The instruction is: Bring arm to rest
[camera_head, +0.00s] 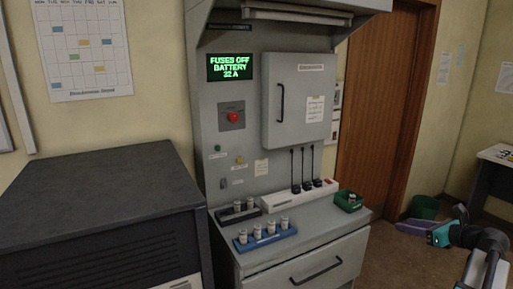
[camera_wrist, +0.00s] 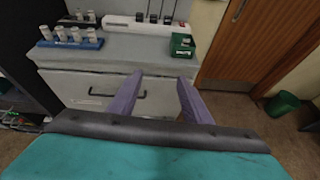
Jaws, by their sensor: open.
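My arm reaches in from the right edge of the head view, with my gripper (camera_head: 426,229) in free space to the right of the console (camera_head: 232,150). In the wrist view my gripper (camera_wrist: 160,82) shows two purple fingers spread apart with nothing between them. Beyond them are the console's drawer front and handle (camera_wrist: 118,94). The fingers appear apart from the drawer, though the distance is hard to judge. The console screen (camera_head: 230,67) reads "FUSES OFF BATTERY 32 A". The grey cabinet door (camera_head: 297,100) is shut.
A blue rack (camera_head: 265,236) of fuses, a dark holder (camera_head: 238,212), a white power strip (camera_head: 299,196) with black plugs and a green box (camera_head: 348,201) sit on the console ledge. A dark cabinet (camera_head: 95,200) stands left. A green bin (camera_head: 424,207) stands near the wooden door (camera_head: 385,100).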

